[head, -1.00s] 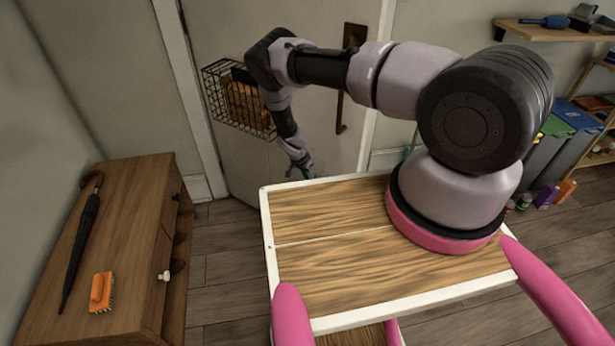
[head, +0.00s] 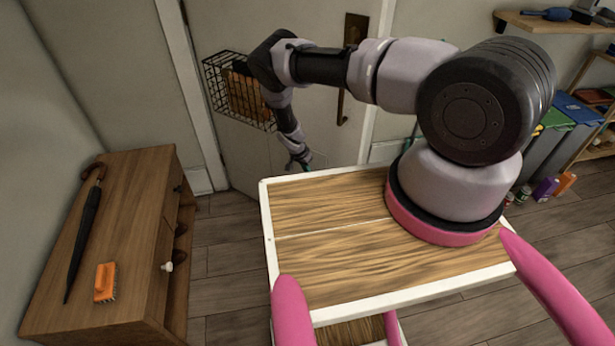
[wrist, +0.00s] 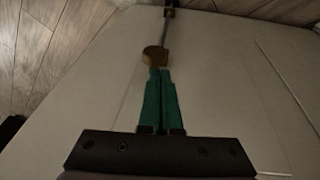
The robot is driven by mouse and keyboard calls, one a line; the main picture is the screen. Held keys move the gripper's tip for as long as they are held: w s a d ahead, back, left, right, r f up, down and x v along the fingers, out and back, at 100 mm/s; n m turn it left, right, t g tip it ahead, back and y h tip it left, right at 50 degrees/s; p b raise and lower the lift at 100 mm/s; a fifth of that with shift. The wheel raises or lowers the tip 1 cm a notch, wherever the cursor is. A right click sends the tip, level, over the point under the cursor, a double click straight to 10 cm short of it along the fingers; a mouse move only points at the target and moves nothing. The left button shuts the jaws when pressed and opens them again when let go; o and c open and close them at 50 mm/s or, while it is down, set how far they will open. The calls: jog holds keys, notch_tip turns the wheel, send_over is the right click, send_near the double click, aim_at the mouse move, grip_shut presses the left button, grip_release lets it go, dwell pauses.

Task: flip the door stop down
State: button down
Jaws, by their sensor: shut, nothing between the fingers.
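The door stop shows in the wrist view as a brass piece (wrist: 155,55) on the pale door (wrist: 215,70). A thin metal rod runs from it to a small brass end near the door's bottom edge. My gripper (wrist: 160,72) has green fingers pressed together with nothing between them. Their tips are at the brass piece; I cannot tell whether they touch it. In the head view my gripper (head: 302,165) is low in front of the door (head: 235,165), past the far edge of my wooden top. The door stop cannot be made out there.
A wire basket (head: 212,80) hangs on the door beside my forearm. A door handle (head: 342,105) is to its right. A wooden cabinet (head: 140,215) with an umbrella (head: 85,235) and orange brush (head: 105,282) stands left. Bins (head: 565,125) and shelves are right.

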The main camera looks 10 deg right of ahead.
jog(key=w+v, duration=0.1)
jog(key=v, duration=1)
jog(key=shift+r, duration=0.45)
jog(key=shift+s+a, duration=0.1)
jog(key=shift+s, duration=0.05)
jog(key=w+r+y, duration=0.1)
jog(key=w+r, duration=0.1)
jog(key=r, duration=1.1)
jog(key=w+r+y, duration=0.1)
jog(key=w+r, duration=0.1)
jog(key=r, duration=1.1)
jog(key=s+d+r+t+y, duration=0.1)
jog(key=s+d+r, duration=0.15)
jog(key=r, duration=0.85)
jog(key=s+d+r+t+y, duration=0.1)
jog(key=s+r, duration=0.2)
jog(key=r, duration=0.8)
jog(key=s+d+r+n+y, duration=0.1)
jog(key=s+d+r+n, duration=0.1)
jog(key=s+r, duration=0.7)
jog(key=s+d+r+n+t, duration=0.1)
jog(key=s+r, duration=0.4)
jog(key=s, duration=0.6)
jog(key=s+d+r+n+t, duration=0.1)
jog(key=s+r, duration=0.4)
jog(key=s, duration=0.6)
jog(key=shift+d+r+n+t, duration=0.4)
jog(key=shift+d+t, duration=0.3)
jog(key=shift+t, duration=0.1)
